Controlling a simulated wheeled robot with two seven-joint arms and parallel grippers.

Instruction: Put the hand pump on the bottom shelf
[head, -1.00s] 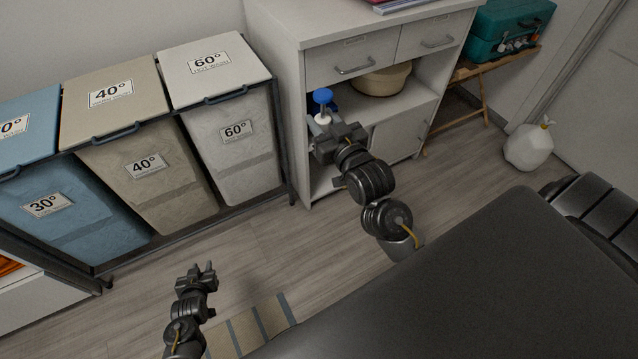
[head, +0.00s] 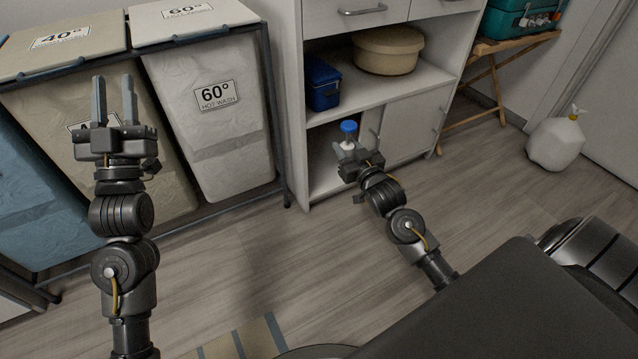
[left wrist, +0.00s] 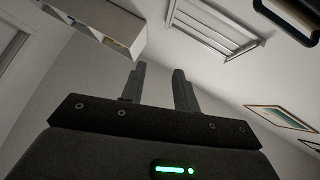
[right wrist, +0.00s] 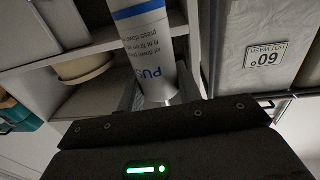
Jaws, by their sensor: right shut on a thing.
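The hand pump (head: 348,129) has a white body and a blue top. My right gripper (head: 350,153) is shut on it and holds it roughly upright at the opening of the cabinet's lower compartment. In the right wrist view the pump's white body (right wrist: 150,50), with blue bands and print, stands between the fingers. The bottom shelf (head: 320,184) is the floor of that open compartment, left of a closed door. The gripper hides the pump's lower part in the head view, and I cannot tell how far inside it is. My left gripper (head: 113,98) is open and empty before the laundry bins.
The shelf above holds a blue box (head: 322,84) and a beige tub (head: 387,50). The cabinet's closed lower door (head: 415,122) is right of the opening. The 60° bin (head: 215,130) stands left of it. A white bag (head: 556,143) is at right. The floor in front is clear.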

